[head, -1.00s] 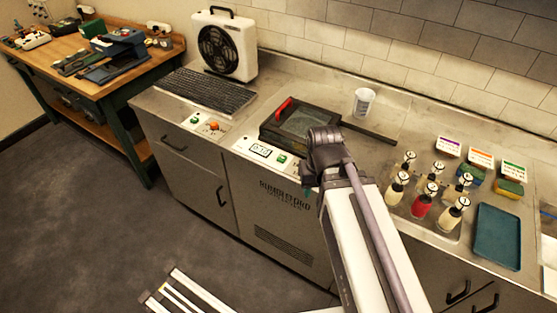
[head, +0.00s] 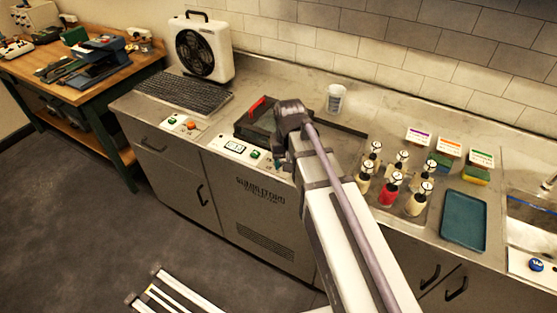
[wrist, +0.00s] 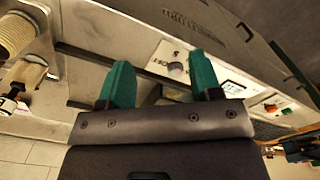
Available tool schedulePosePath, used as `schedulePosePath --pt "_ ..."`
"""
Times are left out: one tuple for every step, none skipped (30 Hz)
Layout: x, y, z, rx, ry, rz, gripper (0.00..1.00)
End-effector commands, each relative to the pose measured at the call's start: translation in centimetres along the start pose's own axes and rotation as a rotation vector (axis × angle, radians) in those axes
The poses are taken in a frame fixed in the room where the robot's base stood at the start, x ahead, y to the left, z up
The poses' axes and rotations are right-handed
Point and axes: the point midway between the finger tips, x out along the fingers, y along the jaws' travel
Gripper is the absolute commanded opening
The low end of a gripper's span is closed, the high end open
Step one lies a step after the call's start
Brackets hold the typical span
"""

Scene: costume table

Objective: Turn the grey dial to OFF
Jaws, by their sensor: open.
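The grey dial (wrist: 176,69) shows in the wrist view as a small round knob on a pale panel (wrist: 160,55), with dark marks around it too small to read. My gripper (wrist: 159,58) has two green fingers spread apart with nothing between them. The dial appears between the fingertips in the picture, beyond them; I cannot tell the distance. In the head view my arm hides the dial and most of my gripper. The counter's front panel (head: 222,146) with a display and a green switch (head: 255,154) shows left of my arm.
Several bottles (head: 388,191) and a teal tray (head: 463,220) are to the right. A box fan (head: 203,48) stands left. The floor in front is mostly clear.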

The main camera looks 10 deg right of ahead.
Motion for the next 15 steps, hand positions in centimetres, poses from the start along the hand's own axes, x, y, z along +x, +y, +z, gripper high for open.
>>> schedulePosePath --pt "0.1 -0.6 -6.8 0.073 0.0 0.0 0.59" --pt "0.1 -0.9 -9.3 0.132 0.0 -0.001 0.59" --pt "0.1 -1.1 -11.9 0.21 0.0 -0.001 0.59" --pt "0.1 -1.2 -13.2 0.27 0.0 -0.001 0.59" --pt "0.1 -1.2 -13.2 0.319 -0.001 -0.001 0.59" --pt "0.1 -1.2 -12.7 0.362 -0.001 -0.001 0.59" --pt "0.1 -1.1 -12.4 0.38 -0.001 -0.001 0.59" --pt "0.1 -1.1 -12.3 0.388 0.0 -0.001 0.59" --pt "0.1 -1.1 -12.2 0.39 0.0 -0.001 0.59" --pt "0.2 -1.1 -12.2 0.389 0.0 -0.001 0.59" --pt "0.4 -1.1 -12.2 0.388 0.0 -0.001 0.59" --pt "0.8 -1.1 -12.2 0.388 0.0 -0.001 0.59" --pt "1.1 -1.1 -12.2 0.387 0.0 -0.001 0.59" --pt "1.5 -1.1 -12.2 0.387 0.0 -0.001 0.59" --pt "2.2 -1.1 -12.2 0.387 0.0 -0.001 0.59"
